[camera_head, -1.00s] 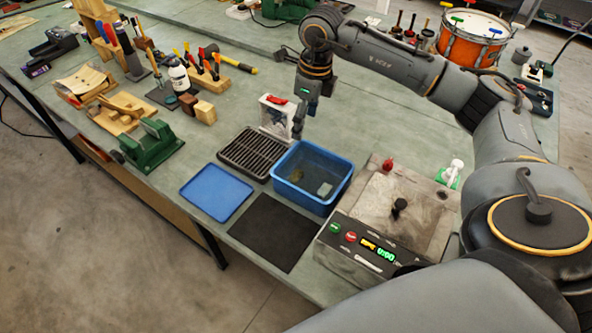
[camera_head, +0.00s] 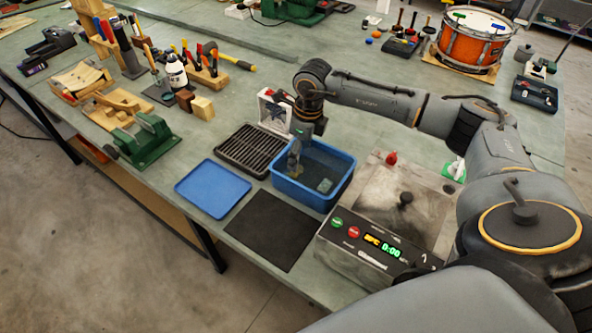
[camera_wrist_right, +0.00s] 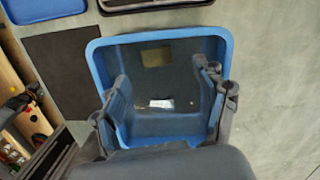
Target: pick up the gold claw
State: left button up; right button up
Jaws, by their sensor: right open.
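The gold claw (camera_wrist_right: 156,57) shows in the right wrist view as a small, dull gold piece on the floor of the blue bin (camera_wrist_right: 222,34). In the head view the bin (camera_head: 346,180) stands on the bench and my right gripper hides most or all of the gold piece. My right gripper (camera_head: 295,160) points down into the bin's mouth. In the right wrist view my right gripper (camera_wrist_right: 165,85) is open and empty, its fingers spread apart with the gold piece beyond them. My left gripper is not in view.
A pale silver piece (camera_head: 324,186) also lies in the bin. A black grate (camera_head: 250,150), a blue tray (camera_head: 212,188) and a dark mat (camera_head: 268,230) are to the left. A metal machine with a lit display (camera_head: 384,247) stands close on the right.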

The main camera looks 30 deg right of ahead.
aim_at(296, 173)
jog(key=shift+a+f, duration=0.1)
jog(key=shift+f, duration=0.4)
jog(key=f, duration=0.1)
jog(key=f+p, duration=0.1)
jog(key=f, duration=0.1)
jog(key=f+p, duration=0.1)
jog(key=shift+w+a+f, duration=0.1)
jog(key=shift+a+f, duration=0.1)
jog(key=shift+a, duration=0.1)
jog(key=shift+f, duration=0.2)
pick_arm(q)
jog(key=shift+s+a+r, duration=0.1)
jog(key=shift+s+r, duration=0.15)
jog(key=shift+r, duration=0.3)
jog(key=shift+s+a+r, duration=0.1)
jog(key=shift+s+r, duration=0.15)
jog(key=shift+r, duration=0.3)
pick_arm(e)
jog(key=c, duration=1.2)
